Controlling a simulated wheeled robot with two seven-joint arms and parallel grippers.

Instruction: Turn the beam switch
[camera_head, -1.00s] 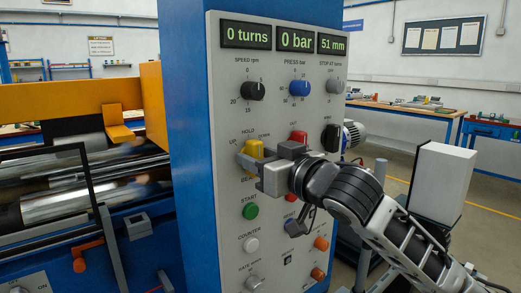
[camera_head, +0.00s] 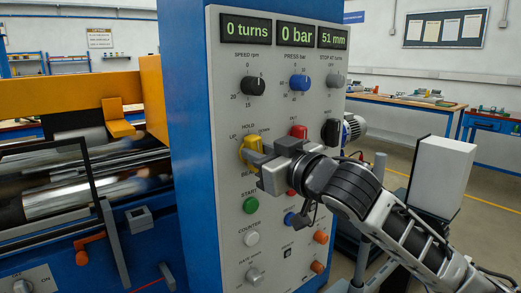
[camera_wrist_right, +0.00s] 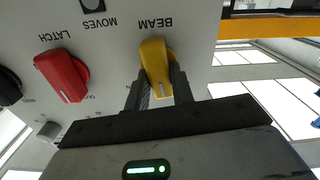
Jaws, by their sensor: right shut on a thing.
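The yellow beam switch (camera_head: 250,146) is on the grey control panel (camera_head: 226,120), below the labels UP, HOLD and DOWN. My right gripper (camera_head: 254,160) is at the switch, with its arm coming in from the right. In the right wrist view the yellow switch (camera_wrist_right: 156,68) sits between the two dark fingers of the right gripper (camera_wrist_right: 156,92), which are shut on it. The gripper hides part of the switch and some of the BEAM label in the head view. My left gripper is not in view.
A red latch switch (camera_wrist_right: 64,75) is beside the beam switch. The green START button (camera_head: 251,205) and white counter button (camera_head: 251,239) are below the gripper. Speed (camera_head: 253,86) and press (camera_head: 299,82) knobs are above. The winder's rollers (camera_head: 80,190) lie left of the blue column.

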